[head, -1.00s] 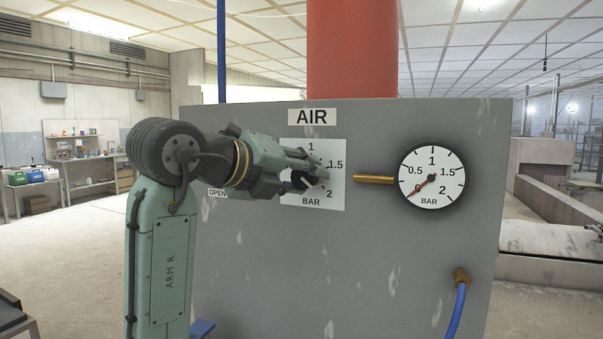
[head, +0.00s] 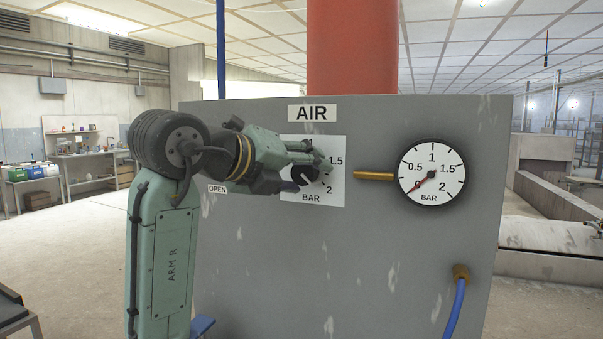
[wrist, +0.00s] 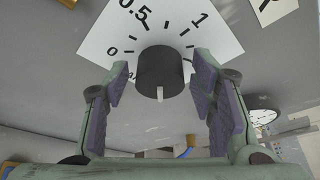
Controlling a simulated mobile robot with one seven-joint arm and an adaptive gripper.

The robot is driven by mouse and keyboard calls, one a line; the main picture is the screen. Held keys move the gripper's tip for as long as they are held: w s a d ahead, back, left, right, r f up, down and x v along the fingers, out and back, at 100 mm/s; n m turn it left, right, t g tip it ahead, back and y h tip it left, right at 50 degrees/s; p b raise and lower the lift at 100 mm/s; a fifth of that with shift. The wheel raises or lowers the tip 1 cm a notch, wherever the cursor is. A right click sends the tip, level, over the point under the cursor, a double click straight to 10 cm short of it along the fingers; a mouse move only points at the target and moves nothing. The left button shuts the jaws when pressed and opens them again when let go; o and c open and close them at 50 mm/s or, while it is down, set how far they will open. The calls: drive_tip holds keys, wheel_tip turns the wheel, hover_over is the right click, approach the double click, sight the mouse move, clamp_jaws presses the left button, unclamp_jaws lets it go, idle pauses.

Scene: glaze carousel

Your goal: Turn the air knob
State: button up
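The air knob (wrist: 160,72) is dark and round with a white mark, on a white dial plate (wrist: 95,42) numbered in bar. In the wrist view it sits between the two purple-padded fingers of my gripper (wrist: 160,80), which is open with a visible gap on each side. In the head view my gripper (head: 312,172) is at the dial and partly covers the knob (head: 306,173) and the plate's left part. The round gauge (head: 432,172) right of the dial has its red needle at about 0.
A brass pipe (head: 374,176) sticks out between dial and gauge. A brass fitting (head: 461,272) with a blue hose (head: 453,312) is at the panel's lower right. An OPEN label (head: 217,189) is left of the dial. The grey panel (head: 400,270) is bare below.

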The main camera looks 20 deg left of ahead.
idle(0.3)
drive_tip(key=v, duration=1.2)
drive_tip(key=shift+f, duration=0.1)
